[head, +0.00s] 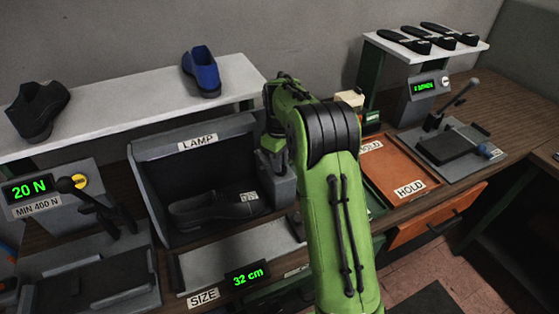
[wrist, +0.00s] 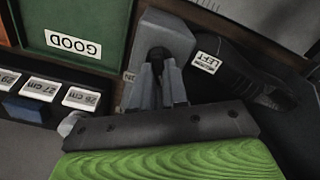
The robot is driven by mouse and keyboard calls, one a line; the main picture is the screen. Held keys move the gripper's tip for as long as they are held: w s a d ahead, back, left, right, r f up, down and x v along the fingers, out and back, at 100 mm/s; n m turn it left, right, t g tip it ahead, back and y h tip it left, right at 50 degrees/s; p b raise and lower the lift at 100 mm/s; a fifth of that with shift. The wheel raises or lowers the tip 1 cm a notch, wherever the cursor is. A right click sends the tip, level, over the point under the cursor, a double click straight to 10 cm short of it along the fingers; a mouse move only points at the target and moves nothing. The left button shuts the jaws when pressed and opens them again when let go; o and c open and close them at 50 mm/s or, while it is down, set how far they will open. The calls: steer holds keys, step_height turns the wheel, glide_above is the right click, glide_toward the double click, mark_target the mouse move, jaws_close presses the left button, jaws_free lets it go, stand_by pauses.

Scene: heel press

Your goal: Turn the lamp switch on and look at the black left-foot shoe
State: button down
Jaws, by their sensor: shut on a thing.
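The lamp booth (head: 185,150) is a dark grey open box labelled LAMP, and its inside looks dark. A black shoe (head: 215,211) lies in it; in the wrist view the shoe (wrist: 240,75) carries a tag reading LEFT. The lamp switch is a grey block (wrist: 177,35) at the booth's right side, with a dark knob and a partly covered ON label. My gripper (wrist: 158,72) is shut on the switch knob, its fingers pointing into the block. In the head view my gripper (head: 273,158) is above the grey block (head: 279,188), and my arm hides part of it.
A shelf (head: 130,108) above holds another black shoe (head: 37,110) and a blue shoe (head: 202,72). A press with a 20 N display (head: 30,188) stands left. An orange HOLD tray (head: 395,165) lies right; a green GOOD tray (wrist: 75,45) borders the switch.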

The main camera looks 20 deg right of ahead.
steer(key=shift+r+m, duration=0.1)
steer(key=shift+m, duration=0.2)
steer(key=m+p, duration=0.1)
steer(key=m, duration=0.1)
steer(key=shift+m+p, duration=0.3)
steer(key=shift+m, duration=0.1)
steer(key=m, duration=0.2)
steer(key=shift+d+m+p, duration=0.15)
steer(key=shift+m+p, duration=0.2)
steer(key=shift+m, duration=0.05)
steer(key=m, duration=0.5)
steer(key=shift+d+p, duration=0.1)
steer(key=shift+p, duration=0.25)
steer(key=shift+m, duration=0.4)
steer(key=c, duration=1.1)
jaws_free()
steer(key=shift+c, duration=0.2)
step_height(320, 180, up, 16)
steer(key=p, duration=0.3)
